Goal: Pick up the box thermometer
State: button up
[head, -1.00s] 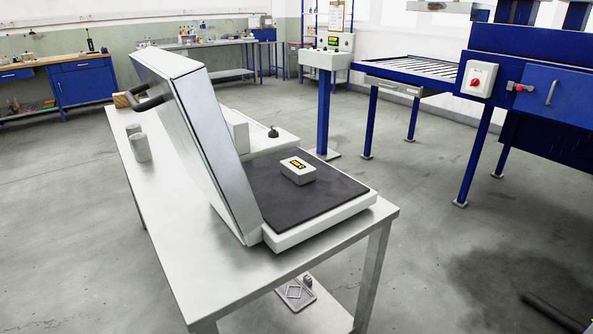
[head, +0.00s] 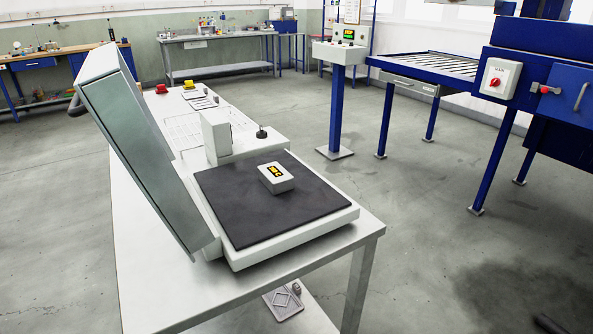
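The box thermometer (head: 276,178) is a small white box with a yellow and black display on its top. It lies flat on the dark pad (head: 236,218) of a white press-like device (head: 292,250), near the middle of the pad. The device's metal lid (head: 147,165) is tilted up and open on the left side, clear of the thermometer. My gripper is not in view.
The device stands on a metal table (head: 150,295) with papers and red and yellow items (head: 190,86) towards its far end. A white block (head: 215,135) and a black knob (head: 261,132) stand behind the pad. Blue machinery (head: 540,55) is at the right. Grey floor is free around the table.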

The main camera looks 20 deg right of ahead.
aim_at(277, 180)
jog(key=i+l+u, duration=0.1)
jog(key=l, duration=0.7)
jog(key=i+l+u, duration=0.15)
jog(key=l, duration=0.7)
jog(key=l+u, duration=0.1)
jog(key=l, duration=0.7)
jog(key=i+l, duration=0.15)
jog(key=l, duration=0.25)
jog(key=i+l+u, duration=0.1)
jog(key=l, duration=0.3)
jog(key=i+l+u, duration=0.1)
jog(key=l, duration=0.3)
jog(key=i+j, duration=0.25)
jog(key=j, duration=0.75)
jog(key=i, duration=0.05)
